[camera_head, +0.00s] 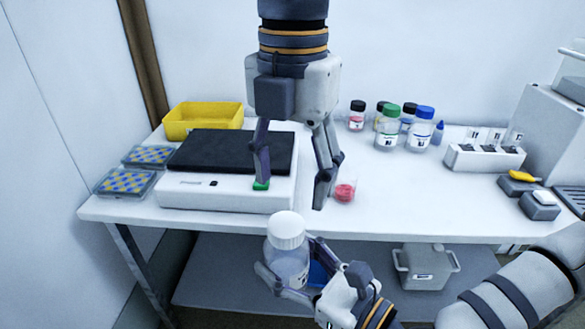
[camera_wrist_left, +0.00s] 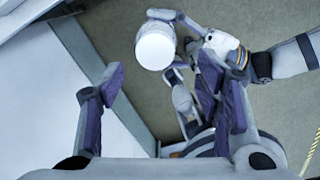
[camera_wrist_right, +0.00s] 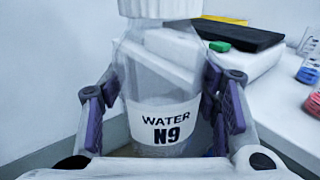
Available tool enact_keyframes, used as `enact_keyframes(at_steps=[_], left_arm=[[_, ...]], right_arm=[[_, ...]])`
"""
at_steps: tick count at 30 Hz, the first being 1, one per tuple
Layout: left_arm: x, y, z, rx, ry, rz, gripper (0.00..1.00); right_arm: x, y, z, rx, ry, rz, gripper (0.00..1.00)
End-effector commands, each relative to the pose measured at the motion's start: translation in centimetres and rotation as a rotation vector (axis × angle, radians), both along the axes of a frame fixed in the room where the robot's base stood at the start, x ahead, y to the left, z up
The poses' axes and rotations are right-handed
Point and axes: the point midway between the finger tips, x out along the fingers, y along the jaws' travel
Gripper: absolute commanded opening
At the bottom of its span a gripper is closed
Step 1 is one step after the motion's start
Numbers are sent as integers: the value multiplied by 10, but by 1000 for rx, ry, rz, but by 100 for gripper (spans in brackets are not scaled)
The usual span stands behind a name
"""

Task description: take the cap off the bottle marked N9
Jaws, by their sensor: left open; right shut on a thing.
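The bottle marked N9 (camera_wrist_right: 165,122) is clear, labelled WATER, and shows upright in the right wrist view. Its ribbed white cap (camera_head: 286,229) is on its top in the head view. My right gripper (camera_head: 287,277) is shut on the bottle's body, in front of the table's near edge. My left gripper (camera_head: 292,196) points down, open and empty, above and behind the bottle in the head view. In the left wrist view the white cap (camera_wrist_left: 156,50) shows beyond and apart from the open left fingers (camera_wrist_left: 160,85).
A yellow bin (camera_head: 201,119) is behind. Several capped bottles (camera_head: 388,128) stand at the back. A container with red contents (camera_head: 344,191) is near the front edge.

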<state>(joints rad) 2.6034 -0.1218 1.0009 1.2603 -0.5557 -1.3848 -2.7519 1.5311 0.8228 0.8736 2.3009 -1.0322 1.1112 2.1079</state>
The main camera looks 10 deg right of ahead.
Motion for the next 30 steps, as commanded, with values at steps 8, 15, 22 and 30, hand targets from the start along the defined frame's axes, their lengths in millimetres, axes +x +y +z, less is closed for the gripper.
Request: enact_keyframes(at_steps=[8,15,22,30], left_arm=[[1,0,-45,-2,-3,-8,58],[1,-1,-75,-4,-5,-6,58],[1,0,-78,-4,-6,-5,58],[1,-2,-78,-6,-3,-5,8]], right_arm=[[0,0,1,1,-2,0,0],[0,0,1,0,-2,0,0],[0,0,1,1,-3,0,0],[0,0,1,1,-3,1,0]])
